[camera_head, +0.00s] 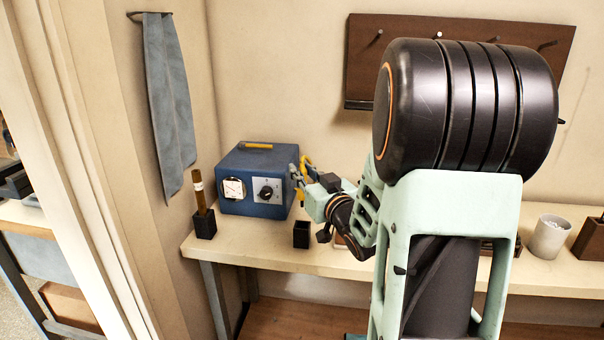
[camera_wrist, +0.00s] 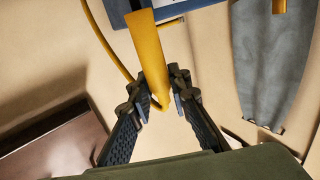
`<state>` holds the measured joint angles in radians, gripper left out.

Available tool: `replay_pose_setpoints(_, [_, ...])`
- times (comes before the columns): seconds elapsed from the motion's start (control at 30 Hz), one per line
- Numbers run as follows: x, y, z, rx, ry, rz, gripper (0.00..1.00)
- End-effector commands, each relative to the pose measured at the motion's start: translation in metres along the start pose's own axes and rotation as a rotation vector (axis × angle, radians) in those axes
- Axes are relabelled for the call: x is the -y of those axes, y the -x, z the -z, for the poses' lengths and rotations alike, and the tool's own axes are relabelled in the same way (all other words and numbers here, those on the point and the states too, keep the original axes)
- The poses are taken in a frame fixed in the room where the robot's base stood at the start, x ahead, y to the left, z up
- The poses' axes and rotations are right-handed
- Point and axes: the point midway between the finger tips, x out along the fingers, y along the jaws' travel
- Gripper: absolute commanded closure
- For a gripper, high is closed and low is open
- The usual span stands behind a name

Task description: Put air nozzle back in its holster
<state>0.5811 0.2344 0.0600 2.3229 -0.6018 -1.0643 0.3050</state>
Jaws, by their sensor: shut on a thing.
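The air nozzle is the yellow piece (camera_wrist: 150,52) in the wrist view, with a thin yellow hose (camera_wrist: 104,42) curving beside it. My gripper (camera_wrist: 158,100) is shut on it, with one dark finger on each side.
The blue box (camera_head: 240,190) with gauge and dial stands on the bench (camera_head: 262,250). Left of it, a black holder (camera_head: 205,226) carries a brown stick. A white cup (camera_head: 549,237) stands at right. A grey cloth (camera_head: 168,95) hangs at left. My arm hides the bench's middle.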

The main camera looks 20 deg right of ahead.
Motion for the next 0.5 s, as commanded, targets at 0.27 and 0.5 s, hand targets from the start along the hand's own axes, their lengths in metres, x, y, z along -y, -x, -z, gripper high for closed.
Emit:
replay_pose_setpoints(0.27, [0.000, 0.000, -0.027, 0.000, 0.000, 0.000, 1.00])
replay_pose_setpoints(0.5, [0.000, 0.000, -0.050, 0.000, -0.001, 0.000, 1.00])
